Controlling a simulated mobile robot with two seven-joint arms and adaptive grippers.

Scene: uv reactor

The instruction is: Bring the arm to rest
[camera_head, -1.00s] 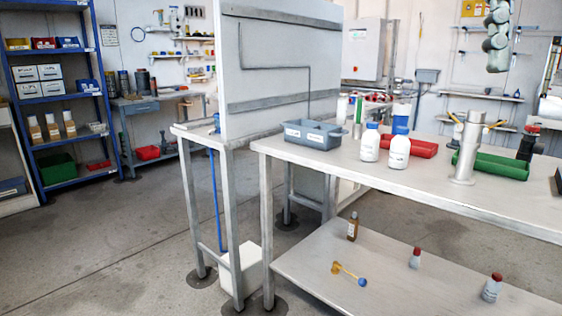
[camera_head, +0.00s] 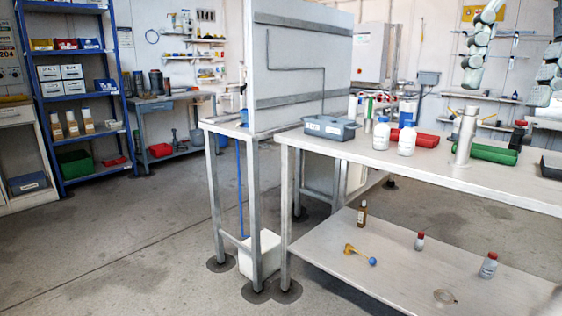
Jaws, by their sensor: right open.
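My right arm comes into the head view at the upper right, its light grey links bent downward. My right gripper (camera_head: 471,82) hangs at the end of it, small and open, over the back of the workbench (camera_head: 455,176). It is apart from the benchtop and nothing shows between its fingers. Another light grey arm part of mine shows at the right edge. My left gripper is not in view.
Small bottles lie or stand on the lower shelf (camera_head: 400,272). Floor at the left is clear.

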